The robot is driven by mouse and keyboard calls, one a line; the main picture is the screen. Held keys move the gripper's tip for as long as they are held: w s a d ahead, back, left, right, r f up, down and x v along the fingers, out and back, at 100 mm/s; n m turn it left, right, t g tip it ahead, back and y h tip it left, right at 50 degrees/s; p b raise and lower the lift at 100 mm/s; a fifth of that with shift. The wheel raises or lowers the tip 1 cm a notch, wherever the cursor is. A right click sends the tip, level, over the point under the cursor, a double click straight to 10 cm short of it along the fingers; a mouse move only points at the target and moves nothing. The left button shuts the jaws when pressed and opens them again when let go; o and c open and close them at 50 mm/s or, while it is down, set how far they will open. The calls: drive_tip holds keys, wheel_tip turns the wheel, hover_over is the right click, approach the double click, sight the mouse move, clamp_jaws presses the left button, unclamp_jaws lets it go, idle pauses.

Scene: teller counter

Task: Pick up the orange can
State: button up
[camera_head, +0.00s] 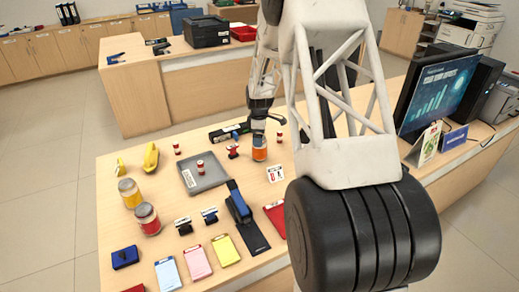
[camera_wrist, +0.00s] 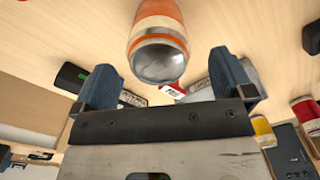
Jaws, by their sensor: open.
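The orange can (camera_head: 260,149) stands upright on the light wood counter, right of the grey tray. My gripper (camera_head: 265,120) is directly above it or right by its top; the head view does not settle the gap. In the wrist view the orange can (camera_wrist: 157,40), with orange and pale bands and a shiny grey end, lies just ahead of the two blue fingers. My gripper (camera_wrist: 166,72) is open, with nothing between its fingers. The can sits roughly midway across the opening, at the upper edge of the picture.
The grey tray (camera_head: 218,178) holds a small red-and-white can. A black device (camera_head: 229,131) and a small red item (camera_head: 233,151) are close to the can's left. A white sign (camera_head: 275,174) stands in front. Jars (camera_head: 131,193) are at left; a monitor (camera_head: 437,92) is at right.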

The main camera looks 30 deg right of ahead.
drive_tip(key=shift+d+f, duration=0.1)
drive_tip(key=shift+f, duration=2.5)
drive_tip(key=c, duration=1.3)
drive_tip(key=shift+r, duration=5.05)
